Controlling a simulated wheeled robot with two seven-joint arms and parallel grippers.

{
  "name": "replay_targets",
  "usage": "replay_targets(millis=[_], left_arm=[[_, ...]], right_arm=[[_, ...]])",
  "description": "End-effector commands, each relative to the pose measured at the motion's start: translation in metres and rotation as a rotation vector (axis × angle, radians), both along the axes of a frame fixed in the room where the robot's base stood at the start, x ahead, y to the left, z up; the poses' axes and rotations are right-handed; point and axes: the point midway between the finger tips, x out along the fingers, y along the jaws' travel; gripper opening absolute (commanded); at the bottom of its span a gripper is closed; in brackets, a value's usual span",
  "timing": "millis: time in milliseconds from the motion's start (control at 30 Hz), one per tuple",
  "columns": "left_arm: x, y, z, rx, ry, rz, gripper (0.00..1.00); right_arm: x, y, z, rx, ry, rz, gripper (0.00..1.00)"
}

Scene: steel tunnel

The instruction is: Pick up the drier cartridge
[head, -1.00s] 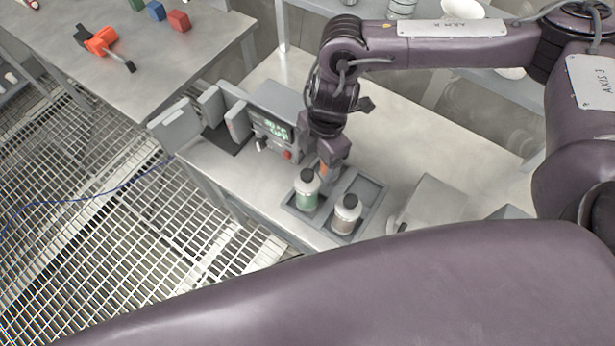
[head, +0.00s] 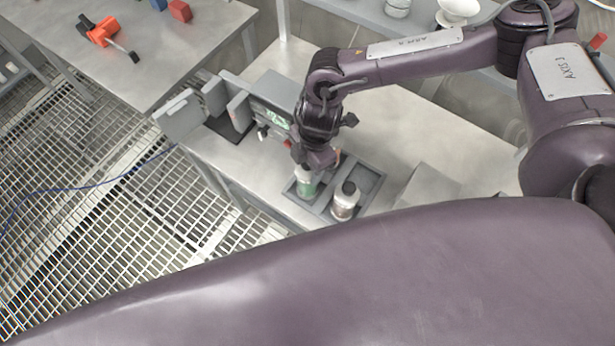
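Two jar-like cartridges stand upright in a grey tray (head: 369,177); I cannot tell which of them is the drier cartridge. One has green contents (head: 306,189) and is in the left part of the tray. The other, pale with brownish contents (head: 343,205) and a dark cap, stands to its right. My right gripper (head: 313,164) points down at the top of the green one and hides its cap. Its fingers are too small and covered to tell whether they grip. My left gripper is out of view.
A grey device with a green display (head: 277,118) and open flaps stands left of my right gripper. A grey block (head: 428,184) is right of the tray. The bench surface (head: 420,130) behind is clear. Another table (head: 150,75) holds an orange tool (head: 103,33).

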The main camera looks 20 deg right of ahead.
Motion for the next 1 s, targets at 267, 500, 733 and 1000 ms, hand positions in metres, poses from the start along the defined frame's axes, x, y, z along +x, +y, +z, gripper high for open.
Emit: replay_targets(millis=[267, 500, 733, 1000], left_arm=[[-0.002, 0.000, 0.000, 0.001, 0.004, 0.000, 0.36], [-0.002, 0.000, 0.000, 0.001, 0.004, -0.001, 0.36], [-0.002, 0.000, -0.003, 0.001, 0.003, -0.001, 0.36], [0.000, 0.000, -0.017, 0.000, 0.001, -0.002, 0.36]], right_arm=[[0.000, 0.000, 0.000, 0.000, -0.001, -0.001, 0.10], [0.001, 0.000, 0.001, 0.001, -0.002, 0.000, 0.04], [0.001, 0.000, 0.010, 0.003, -0.002, -0.001, 0.04], [0.002, 0.000, 0.060, 0.003, -0.008, 0.002, 0.04]])
